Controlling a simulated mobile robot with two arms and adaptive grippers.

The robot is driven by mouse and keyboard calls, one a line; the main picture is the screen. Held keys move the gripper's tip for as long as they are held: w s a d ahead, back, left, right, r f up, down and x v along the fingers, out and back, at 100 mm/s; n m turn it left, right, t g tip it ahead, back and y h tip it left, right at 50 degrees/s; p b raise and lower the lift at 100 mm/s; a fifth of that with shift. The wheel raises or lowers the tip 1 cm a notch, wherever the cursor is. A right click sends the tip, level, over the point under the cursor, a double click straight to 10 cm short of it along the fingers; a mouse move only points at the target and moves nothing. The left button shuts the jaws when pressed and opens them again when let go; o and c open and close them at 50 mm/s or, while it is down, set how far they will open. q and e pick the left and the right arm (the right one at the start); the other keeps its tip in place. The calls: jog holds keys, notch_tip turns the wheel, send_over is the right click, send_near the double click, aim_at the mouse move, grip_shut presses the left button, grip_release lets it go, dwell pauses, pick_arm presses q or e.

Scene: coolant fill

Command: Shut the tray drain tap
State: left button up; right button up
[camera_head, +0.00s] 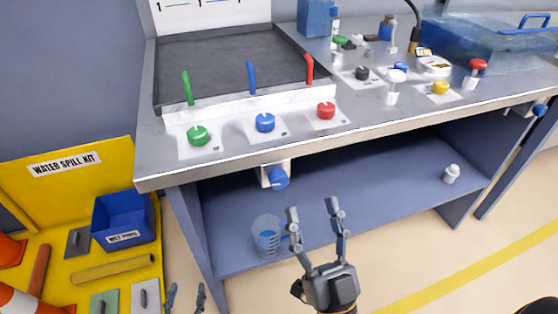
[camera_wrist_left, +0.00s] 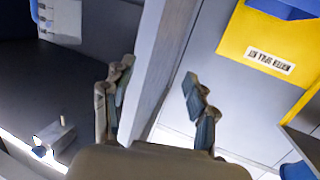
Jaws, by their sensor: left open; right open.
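The tray drain tap, a blue knob (camera_head: 278,178) on a white mount, sits under the front edge of the bench, below the black tray (camera_head: 225,65). Whether it stands open or shut I cannot tell. A clear jug (camera_head: 267,235) with blue in it stands on the lower shelf below the tap. My right gripper (camera_head: 318,208) is open and empty, in front of the shelf, to the right of the jug and below the tap. My left gripper (camera_head: 187,297) is open at the bottom edge, left of the bench leg. It also shows in the left wrist view (camera_wrist_left: 158,92), apart and empty.
Green (camera_head: 197,135), blue (camera_head: 265,122) and red (camera_head: 326,110) knobs line the bench top. A similar blue knob (camera_head: 540,110) is at far right. A white bottle (camera_head: 451,173) stands on the shelf. A yellow spill kit (camera_head: 70,165) with a blue bin (camera_head: 123,221) is left.

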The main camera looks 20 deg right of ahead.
aim_at(281, 183)
pick_arm(q)
jog(key=s+a+f+g+y+p, duration=0.1)
jog(key=s+a+f+g+p, duration=0.25)
jog(key=s+f, duration=0.4)
jog(key=s+a+f+g+y+p, duration=0.1)
jog(key=s+a+f+g+p, duration=0.1)
jog(key=s+f+g+p, duration=0.55)
pick_arm(e)
jog(key=s+a+f+n+g+y+p, duration=0.1)
jog(key=s+a+f+n+g+p, duration=0.2)
jog(key=g, duration=0.4)
jog(key=shift+m, duration=0.6)
jog(key=w, duration=0.8)
jog(key=w+r+b, duration=0.1)
jog(key=w, duration=0.3)
jog(key=shift+w+d, duration=0.1)
jog(key=shift+d, duration=0.25)
pick_arm(q)
jog(key=s+a+f+g+y, duration=0.1)
jog(key=s+a+g, duration=0.1)
jog(key=s, duration=0.9)
jog(key=s+a+f+g+y, duration=0.1)
jog(key=s+a+f, duration=0.1)
jog(key=s, duration=0.8)
jog(key=shift+s+a+n+g, duration=0.3)
jog(key=shift+s+a+g, duration=0.1)
jog(key=shift+a, duration=0.4)
jog(key=shift+f, duration=0.1)
pick_arm(e)
jog(key=c, duration=1.2)
